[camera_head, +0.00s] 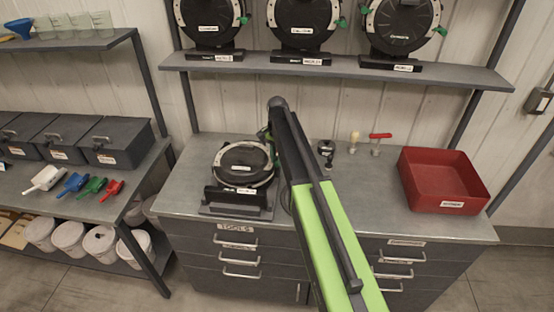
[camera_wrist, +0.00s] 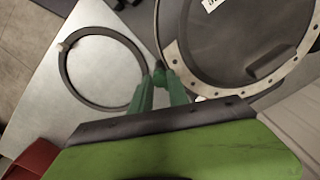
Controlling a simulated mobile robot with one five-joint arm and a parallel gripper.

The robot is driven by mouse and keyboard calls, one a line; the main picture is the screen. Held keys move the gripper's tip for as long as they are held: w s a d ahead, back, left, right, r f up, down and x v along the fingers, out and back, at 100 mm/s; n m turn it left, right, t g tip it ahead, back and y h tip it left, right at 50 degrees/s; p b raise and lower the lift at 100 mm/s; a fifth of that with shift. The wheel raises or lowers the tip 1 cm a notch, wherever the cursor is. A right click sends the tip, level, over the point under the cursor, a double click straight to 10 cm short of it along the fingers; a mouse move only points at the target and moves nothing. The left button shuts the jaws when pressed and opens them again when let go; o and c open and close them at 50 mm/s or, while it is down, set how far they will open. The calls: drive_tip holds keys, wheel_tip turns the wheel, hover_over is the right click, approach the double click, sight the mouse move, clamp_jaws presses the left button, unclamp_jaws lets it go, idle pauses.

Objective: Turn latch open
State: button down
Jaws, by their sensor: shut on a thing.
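The seed meter (camera_head: 243,163) lies on its dark stand on the grey bench, a round dark disc with a pale rim. In the wrist view the meter (camera_wrist: 225,45) fills the upper right, its bolted rim showing. My gripper (camera_wrist: 160,75) is at the meter's edge, its two green fingers closing together on a small dark piece, which I take to be the latch (camera_wrist: 159,70). The fingers hide most of it, so its turn angle cannot be told. In the head view my arm covers the gripper; a bit of green shows at the meter's upper right edge.
A black ring (camera_wrist: 102,68) lies on the bench beside the meter. A red bin (camera_head: 444,182) stands at the bench's right. Small tools, one with a red handle (camera_head: 380,136), stand behind. A shelf (camera_head: 340,72) with three more meters hangs above.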

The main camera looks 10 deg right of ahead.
drive_tip(key=c, duration=1.3)
unclamp_jaws()
drive_tip(key=shift+o, duration=0.2)
wheel_tip(320, 180, up, 18)
drive_tip(key=p, duration=1.7)
drive_tip(key=shift+f, duration=0.25)
drive_tip(key=shift+f, duration=0.1)
